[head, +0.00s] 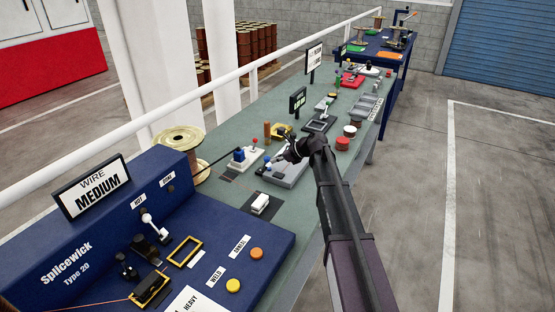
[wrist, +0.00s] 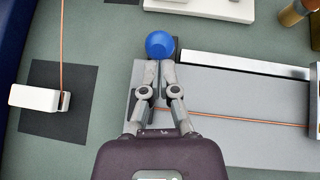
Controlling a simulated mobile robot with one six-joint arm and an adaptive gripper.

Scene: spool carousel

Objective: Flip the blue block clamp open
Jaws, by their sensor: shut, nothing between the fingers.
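A round blue knob (wrist: 160,44) shows in the wrist view, just beyond my fingertips at the left end of a long grey block (wrist: 240,130). A copper wire (wrist: 240,115) lies along this block, and a pale bar (wrist: 245,65) lies along its far side. My gripper (wrist: 155,68) is shut and empty. Its tips are at the near edge of the knob; I cannot tell whether they touch it. In the head view my gripper (head: 272,165) is over the grey block (head: 289,179), and my arm hides part of it.
A white block (wrist: 35,98) on a dark square stands left in the wrist view. In the head view, a blue block on a white base (head: 239,156) stands behind my gripper. The blue Splicewick console (head: 110,225) is in front. Green bench (head: 205,215) shows bare between fixtures.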

